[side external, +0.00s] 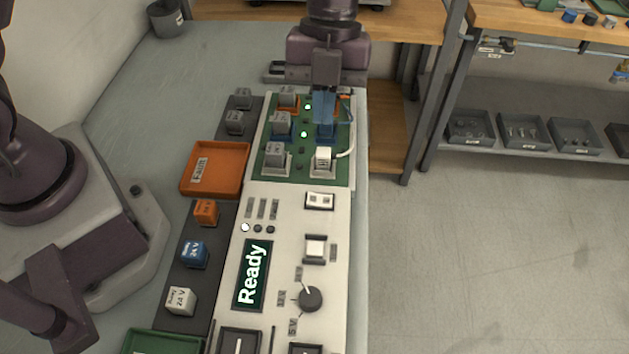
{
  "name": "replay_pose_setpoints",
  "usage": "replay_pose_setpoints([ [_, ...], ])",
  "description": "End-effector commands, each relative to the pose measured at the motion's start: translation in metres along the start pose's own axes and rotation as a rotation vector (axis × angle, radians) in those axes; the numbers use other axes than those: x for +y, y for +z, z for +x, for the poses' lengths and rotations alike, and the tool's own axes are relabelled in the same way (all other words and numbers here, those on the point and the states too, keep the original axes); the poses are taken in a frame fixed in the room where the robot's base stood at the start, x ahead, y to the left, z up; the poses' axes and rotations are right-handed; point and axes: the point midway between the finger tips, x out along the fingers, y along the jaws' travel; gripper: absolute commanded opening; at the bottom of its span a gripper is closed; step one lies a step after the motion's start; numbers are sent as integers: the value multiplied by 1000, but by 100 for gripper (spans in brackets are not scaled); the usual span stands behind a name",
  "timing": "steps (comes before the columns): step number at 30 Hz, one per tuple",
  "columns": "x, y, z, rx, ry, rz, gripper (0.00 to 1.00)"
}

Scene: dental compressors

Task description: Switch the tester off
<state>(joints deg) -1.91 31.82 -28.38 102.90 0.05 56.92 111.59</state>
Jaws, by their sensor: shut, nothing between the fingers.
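The tester (285,215) is a long pale panel along the bench, with a lit display (252,274) that reads "Ready". One of its three small lamps (245,227) glows white. A rocker switch (319,200) sits below the green board; I cannot tell its position. A square white button (315,248) and a dark rotary knob (310,298) lie nearer. My gripper (323,120) is shut and empty. It points down over the right column of the green board (300,155), close to a blue relay (325,133) that it partly hides; contact is unclear.
An orange tray (214,168) and loose orange, blue (194,254) and white relays stand left. A green tray (163,343) is at the bottom. Open floor lies right.

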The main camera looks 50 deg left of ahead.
Motion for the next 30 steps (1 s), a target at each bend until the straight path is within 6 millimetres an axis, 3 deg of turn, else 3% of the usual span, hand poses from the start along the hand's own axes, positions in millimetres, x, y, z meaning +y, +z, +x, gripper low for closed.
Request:
replay_pose_setpoints([
  [5, 1, 0, 16, 2, 5, -1, 0],
  [15, 1, -1, 87, 3, 7, 0, 0],
  [21, 2, 5, 120, 2, 4, -2, 0],
  [30, 3, 11, 138, 0, 1, -1, 0],
])
